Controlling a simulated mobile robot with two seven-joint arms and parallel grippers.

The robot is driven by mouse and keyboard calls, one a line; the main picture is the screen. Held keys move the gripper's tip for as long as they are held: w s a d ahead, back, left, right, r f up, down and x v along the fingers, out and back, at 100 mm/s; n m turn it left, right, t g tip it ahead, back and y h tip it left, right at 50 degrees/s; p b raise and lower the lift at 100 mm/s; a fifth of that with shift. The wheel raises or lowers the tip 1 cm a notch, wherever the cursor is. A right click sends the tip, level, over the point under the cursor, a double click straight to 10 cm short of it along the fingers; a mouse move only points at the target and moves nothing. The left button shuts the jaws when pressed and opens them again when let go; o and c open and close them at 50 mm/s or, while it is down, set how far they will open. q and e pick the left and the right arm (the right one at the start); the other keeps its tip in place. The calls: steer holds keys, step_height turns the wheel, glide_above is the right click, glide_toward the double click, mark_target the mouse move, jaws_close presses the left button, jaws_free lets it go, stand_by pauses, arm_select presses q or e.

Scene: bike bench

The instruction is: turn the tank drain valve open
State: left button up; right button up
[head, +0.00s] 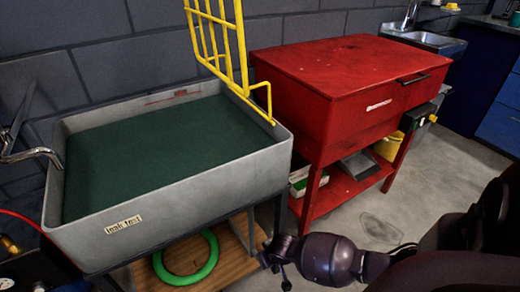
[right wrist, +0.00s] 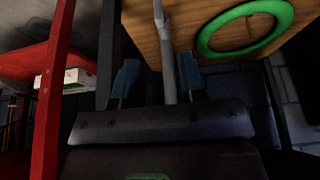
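The grey tank (head: 165,215) holds dark green liquid and has a small label on its front. A thin grey pipe or lever (right wrist: 164,55) runs down between my right gripper's fingers in the right wrist view. I cannot tell whether it is part of the drain valve, and no valve handle is clear in the head view. My right gripper (right wrist: 158,78) has its two blue-tipped fingers apart, one on each side of this pipe, with gaps showing. In the head view my right gripper (head: 272,258) is low beside the tank's front right leg. My left gripper is out of view.
A wooden shelf (head: 232,258) under the tank carries a green ring (head: 188,262), also visible in the right wrist view (right wrist: 245,30). A red cabinet (head: 345,80) stands right of the tank. A yellow rack (head: 222,45) rises behind the tank. Grey floor is clear at right.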

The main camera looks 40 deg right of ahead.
steer(key=b+x, duration=0.5)
steer(key=x, duration=0.5)
steer(key=shift+f+b, duration=0.35)
steer(key=shift+f, duration=0.1)
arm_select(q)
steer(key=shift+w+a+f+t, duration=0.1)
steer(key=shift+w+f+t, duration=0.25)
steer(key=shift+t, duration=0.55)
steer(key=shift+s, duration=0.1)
arm_select(e)
steer(key=shift+w+r, duration=0.1)
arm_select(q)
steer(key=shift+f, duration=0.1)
arm_select(e)
jaws_close()
